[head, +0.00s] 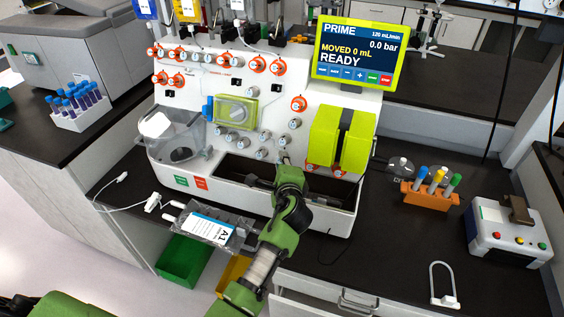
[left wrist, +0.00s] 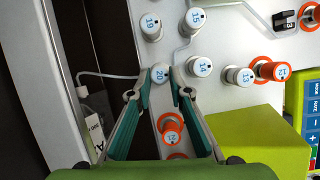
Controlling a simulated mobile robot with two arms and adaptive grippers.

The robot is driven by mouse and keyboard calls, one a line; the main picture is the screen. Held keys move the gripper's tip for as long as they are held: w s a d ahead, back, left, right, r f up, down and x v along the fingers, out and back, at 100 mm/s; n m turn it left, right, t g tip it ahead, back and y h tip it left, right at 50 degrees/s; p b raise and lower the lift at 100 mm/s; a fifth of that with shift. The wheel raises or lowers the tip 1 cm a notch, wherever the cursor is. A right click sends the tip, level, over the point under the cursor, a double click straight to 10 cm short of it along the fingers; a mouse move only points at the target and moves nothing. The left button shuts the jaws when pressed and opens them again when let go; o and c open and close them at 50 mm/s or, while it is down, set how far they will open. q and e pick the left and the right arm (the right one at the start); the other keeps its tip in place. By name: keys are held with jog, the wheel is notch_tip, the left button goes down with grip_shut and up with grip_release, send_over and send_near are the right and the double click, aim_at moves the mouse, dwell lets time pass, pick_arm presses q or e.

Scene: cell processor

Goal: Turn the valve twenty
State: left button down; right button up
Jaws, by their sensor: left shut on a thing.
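Valve twenty (left wrist: 160,73) is a small round knob with a white face and a blue "20" in the left wrist view. My left gripper (left wrist: 160,80) is shut on it, with one fingertip on each side of the knob. In the head view my left gripper (head: 284,163) reaches the lower front of the white cell processor (head: 225,172), above its dark trough. The arm comes up from the bottom, and the gripper largely hides valve twenty there. My right gripper is in neither view.
Close by in the left wrist view are valve nineteen (left wrist: 151,26), a grey knob (left wrist: 200,66) and an orange valve (left wrist: 170,127). A yellow-green block (left wrist: 247,140) stands to the right. In the head view a labelled bag (head: 207,228) hangs left of my arm. The screen (head: 353,55) reads READY.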

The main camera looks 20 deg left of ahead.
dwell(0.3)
pick_arm(q)
jog(key=c, duration=1.9)
grip_release()
